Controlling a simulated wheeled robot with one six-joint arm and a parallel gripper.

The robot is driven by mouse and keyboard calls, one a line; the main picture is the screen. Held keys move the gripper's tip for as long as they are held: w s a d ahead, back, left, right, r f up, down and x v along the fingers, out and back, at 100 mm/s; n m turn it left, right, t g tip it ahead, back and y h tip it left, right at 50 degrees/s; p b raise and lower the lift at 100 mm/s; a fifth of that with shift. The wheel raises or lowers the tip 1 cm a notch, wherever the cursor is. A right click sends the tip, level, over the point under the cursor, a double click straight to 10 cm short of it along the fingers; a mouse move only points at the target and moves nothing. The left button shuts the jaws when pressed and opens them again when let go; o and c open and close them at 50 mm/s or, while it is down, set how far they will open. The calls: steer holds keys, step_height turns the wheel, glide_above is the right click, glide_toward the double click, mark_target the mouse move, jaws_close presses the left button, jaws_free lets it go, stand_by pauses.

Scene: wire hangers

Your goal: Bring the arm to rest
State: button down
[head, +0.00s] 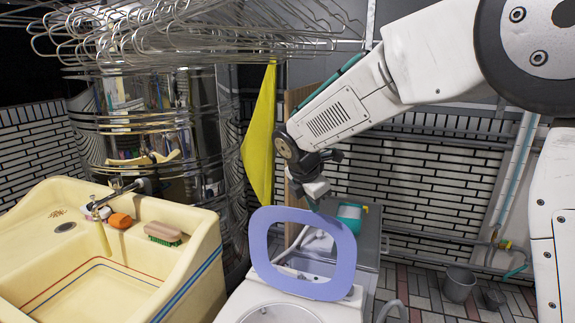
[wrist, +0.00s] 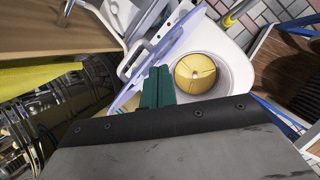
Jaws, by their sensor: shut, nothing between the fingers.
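My gripper (head: 315,197) hangs at the end of my white arm in the head view, just above the raised lilac toilet seat. I cannot tell whether it touches the seat. In the wrist view my gripper (wrist: 157,86) shows as two green fingers held together, with nothing between them. They point towards the open toilet bowl. The lilac seat (head: 258,245) stands raised on the white toilet (head: 235,305); its edge also shows in the wrist view.
A cream sink (head: 50,200) with a brush (head: 163,234) stands at left. Many wire hangers (head: 180,30) and a yellow cloth (head: 260,140) hang above and beside a shiny metal drum (head: 150,110). Grey buckets (head: 459,284) stand on the tiled floor at right.

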steer(key=s+d+r+m+y, duration=0.1)
steer(key=s+d+m, duration=0.5)
steer(key=s, duration=0.6)
steer(key=s+d+r+m+g, duration=0.1)
steer(key=s+d+r+m, duration=0.1)
steer(key=s+d+m, duration=0.5)
steer(key=s+d+r+m+g+y, duration=0.1)
steer(key=s+d+m, duration=0.5)
steer(key=s+m, duration=0.5)
steer(key=s, duration=0.8)
steer(key=shift+s+d+r+m+y, duration=0.25)
steer(key=shift+d+m+y, duration=0.05)
